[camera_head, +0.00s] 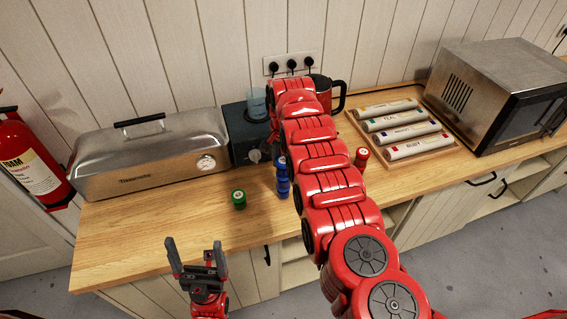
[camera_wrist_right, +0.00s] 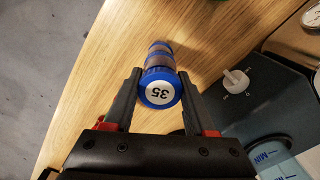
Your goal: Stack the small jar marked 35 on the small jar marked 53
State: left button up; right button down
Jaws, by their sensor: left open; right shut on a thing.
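The small jar marked 35 (camera_wrist_right: 159,93) has a blue lid with a white disc and sits between the fingers of my right gripper (camera_wrist_right: 160,84), which is shut on it. A second blue-banded jar body (camera_wrist_right: 158,48) shows directly beyond it, in line with it. In the head view two blue jars stand one above the other, the upper (camera_head: 282,164) over the lower (camera_head: 283,188); I cannot tell whether they fully touch. No 53 mark is visible. My right gripper is hidden behind its red arm there. My left gripper (camera_head: 196,252) is open and empty before the counter's front edge.
A green jar (camera_head: 238,199) stands left of the blue ones, and a red jar (camera_head: 361,157) right of my arm. The counter's left front (camera_head: 140,235) is clear.

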aim_at(284, 160)
jog(key=shift+c, duration=0.7)
grip_release()
notch_tip(284, 160, up, 5)
jog(key=b, duration=0.2)
jog(key=shift+w+b, duration=0.1)
jog(key=shift+b, duration=0.2)
notch_tip(284, 160, up, 3)
jog(key=shift+d+r, duration=0.1)
jog(key=shift+r, duration=0.1)
notch_tip(284, 160, up, 9)
jog(key=p, duration=0.9)
